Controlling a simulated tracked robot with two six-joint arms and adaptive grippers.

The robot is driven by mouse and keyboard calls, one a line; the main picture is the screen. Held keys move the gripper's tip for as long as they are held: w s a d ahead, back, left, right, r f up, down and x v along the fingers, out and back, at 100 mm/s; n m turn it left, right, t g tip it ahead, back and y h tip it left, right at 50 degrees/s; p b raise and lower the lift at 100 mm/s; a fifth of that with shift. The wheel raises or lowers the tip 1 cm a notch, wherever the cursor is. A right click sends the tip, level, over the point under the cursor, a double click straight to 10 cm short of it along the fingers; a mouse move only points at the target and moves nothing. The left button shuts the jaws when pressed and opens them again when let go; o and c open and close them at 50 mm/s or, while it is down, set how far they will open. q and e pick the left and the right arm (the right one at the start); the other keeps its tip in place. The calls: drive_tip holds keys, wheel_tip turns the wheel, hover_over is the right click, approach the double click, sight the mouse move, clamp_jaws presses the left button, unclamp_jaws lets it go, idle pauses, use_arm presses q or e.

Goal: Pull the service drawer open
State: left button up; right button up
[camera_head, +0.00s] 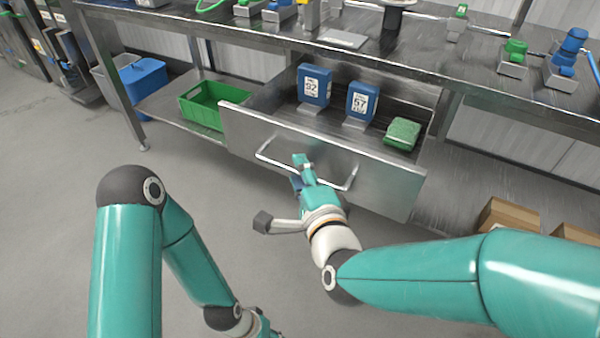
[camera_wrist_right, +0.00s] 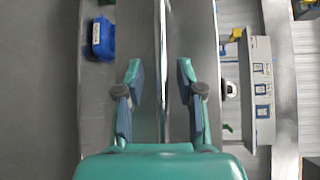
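The service drawer (camera_head: 380,180) is a grey metal drawer under the steel bench, and it stands pulled out with its inside showing. Its bar handle (camera_head: 275,163) runs across the front panel and shows as a long bar in the right wrist view (camera_wrist_right: 162,40). My right gripper (camera_head: 302,165) is at the middle of the handle. In the wrist view its two fingers (camera_wrist_right: 160,78) are apart on either side of the bar, with a gap on each side. My left arm is low at the left; only the base of its gripper shows at the bottom edge, fingers hidden.
Two blue labelled containers (camera_head: 314,85) (camera_head: 361,101) and a green block (camera_head: 402,133) are in the drawer. A green crate (camera_head: 205,108) and a blue bin (camera_head: 145,76) are left of it. Cardboard boxes (camera_head: 508,216) lie at the right. The floor (camera_head: 60,200) before the drawer is clear.

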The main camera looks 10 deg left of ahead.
drive_tip(key=f+v, duration=0.1)
drive_tip(key=v, duration=0.6)
drive_tip(key=shift+r, duration=0.45)
drive_tip(key=shift+s, duration=0.2)
